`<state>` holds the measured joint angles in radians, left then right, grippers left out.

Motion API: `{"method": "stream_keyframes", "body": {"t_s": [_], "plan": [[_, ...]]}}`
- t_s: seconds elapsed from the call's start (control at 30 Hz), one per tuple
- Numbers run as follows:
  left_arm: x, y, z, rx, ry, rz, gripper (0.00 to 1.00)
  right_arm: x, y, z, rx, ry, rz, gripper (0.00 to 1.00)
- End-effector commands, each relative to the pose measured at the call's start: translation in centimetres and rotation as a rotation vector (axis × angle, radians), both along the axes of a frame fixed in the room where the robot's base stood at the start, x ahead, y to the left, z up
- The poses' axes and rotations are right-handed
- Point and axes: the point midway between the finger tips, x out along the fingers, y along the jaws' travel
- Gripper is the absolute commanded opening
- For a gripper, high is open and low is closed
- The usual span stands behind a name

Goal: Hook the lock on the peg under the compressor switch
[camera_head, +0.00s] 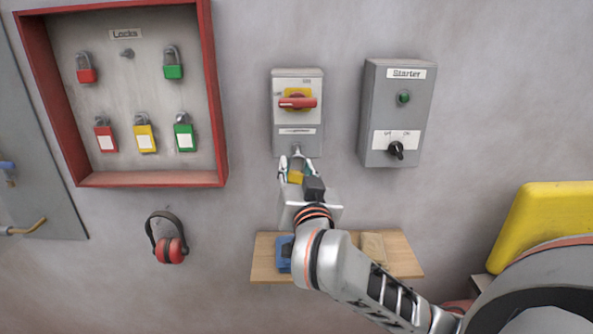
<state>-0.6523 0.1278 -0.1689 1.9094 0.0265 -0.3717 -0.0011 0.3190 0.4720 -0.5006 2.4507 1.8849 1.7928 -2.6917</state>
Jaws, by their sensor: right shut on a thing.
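The compressor switch (297,110) is a grey box on the wall with a red handle turned level on a yellow plate. A label strip, too small to read, is on its lower part. My right gripper (297,172) is just below the switch, shut on a yellow lock (296,177). The lock's metal shackle (297,153) points up to the switch's bottom edge. The peg is hidden or too small to make out, so I cannot tell whether the shackle is around it. My left gripper is not in view.
A red-framed lock board (122,179) at left holds several red, yellow and green locks and one bare peg (127,53). The starter box (398,112) is to the right. Ear defenders (168,240) hang at lower left. A wooden shelf (262,262) is below my right gripper.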

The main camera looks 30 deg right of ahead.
Motion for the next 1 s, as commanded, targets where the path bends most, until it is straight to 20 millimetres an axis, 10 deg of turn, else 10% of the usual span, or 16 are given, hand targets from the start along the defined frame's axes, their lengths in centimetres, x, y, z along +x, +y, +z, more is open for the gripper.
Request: {"method": "stream_keyframes", "body": {"t_s": [1.0], "plan": [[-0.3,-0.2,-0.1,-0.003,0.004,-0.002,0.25,4.7,-2.9,-0.5,0.0,-0.001,0.0,0.07]]}}
